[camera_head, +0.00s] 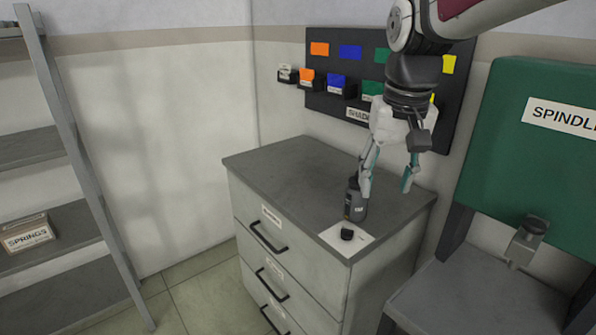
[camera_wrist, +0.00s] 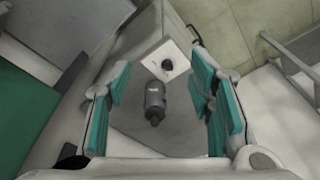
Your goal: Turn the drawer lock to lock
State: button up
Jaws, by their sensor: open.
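The drawer lock is a black knob (camera_head: 347,234) on a white square plate (camera_head: 336,240) at the front right corner of the cabinet top. In the wrist view the knob (camera_wrist: 167,65) on its plate (camera_wrist: 153,62) lies ahead, between the fingertips. My gripper (camera_head: 388,188) is open and empty above the cabinet top, behind and to the right of the knob. In the wrist view its teal-padded fingers (camera_wrist: 160,82) are spread wide. Which way the lock is turned is too small to tell.
A dark bottle (camera_head: 355,200) stands upright just behind the plate, close to my left finger; it also shows in the wrist view (camera_wrist: 155,103). The grey cabinet top (camera_head: 285,160) is clear at left. A green spindle machine (camera_head: 535,150) stands at right.

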jog(key=m+g, duration=0.1)
jog(key=g, duration=0.1)
send_near(348, 230)
notch_tip(348, 230, down, 8)
jog(key=shift+d+f, duration=0.1)
jog(key=shift+f, duration=0.1)
jog(key=shift+c, duration=0.3)
grip_shut()
